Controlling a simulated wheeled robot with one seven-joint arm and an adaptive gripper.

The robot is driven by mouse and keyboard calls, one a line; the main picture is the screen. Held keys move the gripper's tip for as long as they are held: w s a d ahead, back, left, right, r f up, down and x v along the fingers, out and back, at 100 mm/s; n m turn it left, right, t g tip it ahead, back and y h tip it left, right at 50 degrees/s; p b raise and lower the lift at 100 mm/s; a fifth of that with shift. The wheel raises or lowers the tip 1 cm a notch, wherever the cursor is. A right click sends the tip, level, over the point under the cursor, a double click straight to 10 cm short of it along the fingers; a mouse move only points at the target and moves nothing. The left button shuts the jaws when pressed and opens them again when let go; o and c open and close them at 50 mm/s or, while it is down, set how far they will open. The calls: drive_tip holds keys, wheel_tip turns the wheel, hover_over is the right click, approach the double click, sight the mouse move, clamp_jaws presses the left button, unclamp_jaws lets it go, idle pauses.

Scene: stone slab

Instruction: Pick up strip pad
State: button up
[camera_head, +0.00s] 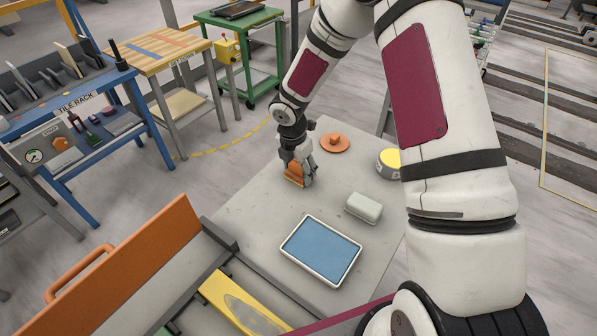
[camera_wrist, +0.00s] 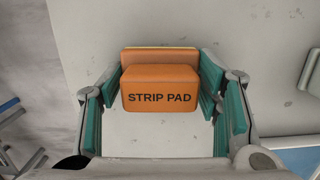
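The orange strip pad (camera_wrist: 160,88), lettered "STRIP PAD", has a thicker block in front of a thin, pale-edged base. In the head view the strip pad (camera_head: 293,180) is on the grey stone slab, low at my gripper's fingers. My gripper (camera_wrist: 161,85) points down, with one teal-padded finger on each side of the pad. Narrow gaps show beside the block, while the fingertips are very near the base's edges; contact there is unclear. In the head view my gripper (camera_head: 301,172) is over the slab's far left part, partly covering the pad.
On the slab (camera_head: 255,205) are an orange round knobbed piece (camera_head: 335,142), a grey-green block (camera_head: 363,208), a blue-filled white tray (camera_head: 322,250) and a yellow-topped round container (camera_head: 389,163). An orange-walled fixture (camera_head: 135,265) stands at front left. The slab left of the gripper is bare.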

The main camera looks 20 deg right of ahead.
drive_tip(key=shift+c, duration=1.3)
drive_tip(key=shift+r, duration=0.1)
drive_tip(key=shift+r, duration=0.6)
wheel_tip(320, 180, up, 2)
drive_tip(key=shift+w+r+b, duration=0.1)
drive_tip(key=shift+r+b, duration=0.15)
drive_tip(key=shift+b, duration=0.15)
drive_tip(key=s, duration=1)
drive_tip(key=s+r+b, duration=0.1)
drive_tip(key=s, duration=0.5)
drive_tip(key=shift+s, duration=0.1)
drive_tip(key=o, duration=0.8)
drive_tip(key=shift+c, duration=0.2)
drive_tip(key=c, duration=0.5)
